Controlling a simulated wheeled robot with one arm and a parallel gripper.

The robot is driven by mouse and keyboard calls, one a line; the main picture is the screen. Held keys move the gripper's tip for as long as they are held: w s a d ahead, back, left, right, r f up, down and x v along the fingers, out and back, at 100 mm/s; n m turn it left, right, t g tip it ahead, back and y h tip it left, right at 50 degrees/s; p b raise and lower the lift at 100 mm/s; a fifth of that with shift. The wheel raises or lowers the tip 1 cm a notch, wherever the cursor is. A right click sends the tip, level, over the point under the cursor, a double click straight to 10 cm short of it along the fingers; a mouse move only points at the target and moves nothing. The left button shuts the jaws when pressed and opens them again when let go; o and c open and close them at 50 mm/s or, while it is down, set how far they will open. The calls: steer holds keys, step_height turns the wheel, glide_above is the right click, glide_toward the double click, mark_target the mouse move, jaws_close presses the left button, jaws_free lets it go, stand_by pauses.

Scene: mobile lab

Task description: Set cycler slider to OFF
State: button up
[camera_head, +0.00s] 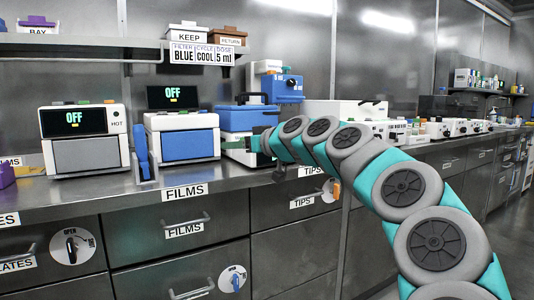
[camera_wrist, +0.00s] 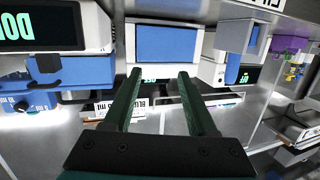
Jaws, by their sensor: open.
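Two box-shaped machines stand on the counter, and I cannot tell which one the task calls the cycler. The left machine (camera_head: 84,155) has a grey front, the word HOT and a screen (camera_head: 73,121) reading OFF. The middle machine (camera_head: 188,144) has a blue front panel and a raised screen (camera_head: 173,96) also reading OFF. I cannot make out a slider clearly on either. My gripper (camera_wrist: 160,74) is open and empty, with a blue panel (camera_wrist: 167,43) beyond its fingertips. In the head view, the fingers are too small to make out.
A blue upright piece (camera_head: 142,152) stands between the two machines. A blue-lidded unit (camera_head: 247,117) is close to my gripper. A shelf (camera_head: 60,43) hangs above, with signs reading BLUE, COOL and 5 ml. Drawers with handles (camera_head: 186,218) line the counter front.

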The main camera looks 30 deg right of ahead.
steer(key=w+d+m+t+h+b, duration=0.2)
steer(key=d+m+t+h, duration=0.15)
steer(key=d, duration=1.15)
steer(key=shift+n+g+h, duration=0.35)
steer(key=shift+n+g, duration=0.1)
steer(key=shift+w+a+f+p, duration=0.15)
steer(key=shift+w+p, duration=0.1)
steer(key=shift+w, duration=1.65)
steer(key=shift+w+a+p, duration=0.15)
steer(key=shift+w+p, duration=0.05)
steer(key=shift+w, duration=1.65)
jaws_close()
